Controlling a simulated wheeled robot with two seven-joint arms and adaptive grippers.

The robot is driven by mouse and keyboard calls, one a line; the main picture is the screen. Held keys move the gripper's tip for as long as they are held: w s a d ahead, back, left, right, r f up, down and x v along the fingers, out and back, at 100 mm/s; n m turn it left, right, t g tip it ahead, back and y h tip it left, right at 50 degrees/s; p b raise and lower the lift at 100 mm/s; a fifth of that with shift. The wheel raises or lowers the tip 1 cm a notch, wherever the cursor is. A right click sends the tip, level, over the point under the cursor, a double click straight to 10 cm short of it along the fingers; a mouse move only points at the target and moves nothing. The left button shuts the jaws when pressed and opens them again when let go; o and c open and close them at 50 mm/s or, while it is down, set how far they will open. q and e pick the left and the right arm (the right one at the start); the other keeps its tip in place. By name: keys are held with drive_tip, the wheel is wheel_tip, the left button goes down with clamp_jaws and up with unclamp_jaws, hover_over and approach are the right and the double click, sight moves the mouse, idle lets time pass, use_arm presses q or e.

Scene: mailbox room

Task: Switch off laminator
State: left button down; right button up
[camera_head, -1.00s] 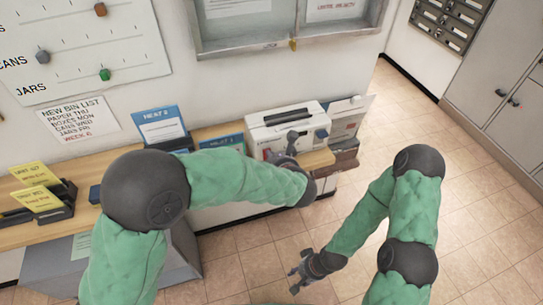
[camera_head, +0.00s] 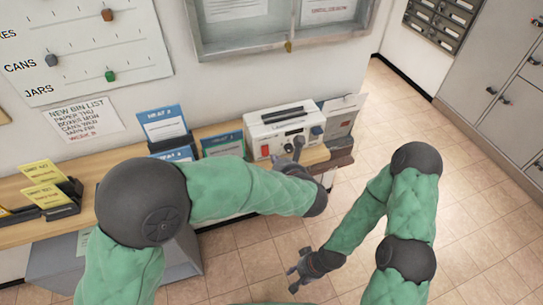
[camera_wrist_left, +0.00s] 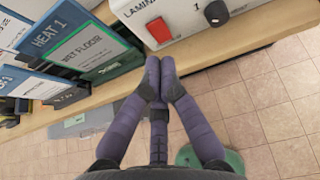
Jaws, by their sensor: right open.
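The laminator (camera_head: 268,131) is a white box with a dark top slot, standing on the wooden shelf. In the left wrist view its front (camera_wrist_left: 190,25) shows a red rocker switch (camera_wrist_left: 158,31), a dark round knob (camera_wrist_left: 216,12) and part of a label. My left gripper (camera_head: 297,142) is in front of the laminator. In the left wrist view its fingertips (camera_wrist_left: 160,74) are together and empty, just below the red switch and apparently apart from it. My right gripper (camera_head: 296,273) is open and empty, low over the tiled floor. The switch's on or off position is unclear.
Blue and green leaflets in holders (camera_head: 165,128) stand left of the laminator. A paper stand (camera_head: 340,118) is at its right. Yellow cards (camera_head: 44,184) are at the shelf's left end. A wall noticeboard (camera_head: 285,45) hangs above. The floor at right is clear.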

use_arm(q)
drive_tip(key=r+p+v, duration=0.1)
drive_tip(key=p+v, duration=0.1)
drive_tip(key=v, duration=0.4)
drive_tip(key=shift+w, duration=0.25)
drive_tip(key=shift+r, duration=0.15)
drive_tip(key=s+a+f+n+g+h, duration=0.35)
drive_tip(key=s+f+n, duration=0.35)
drive_tip(key=f, duration=0.4)
drive_tip(key=s+a+f+n+g+h, duration=0.2)
drive_tip(key=s+f+n+g, duration=0.25)
drive_tip(key=f+n, duration=0.55)
drive_tip(key=s+a+f+n+g+h, duration=0.25)
drive_tip(key=s+f+n+g, duration=0.3)
drive_tip(key=f+n, duration=0.4)
drive_tip(key=a+f+n+t, duration=0.2)
drive_tip(key=a+f+n, duration=0.3)
drive_tip(key=n, duration=0.3)
drive_tip(key=shift+a+f, duration=0.4)
drive_tip(key=shift+f, duration=0.45)
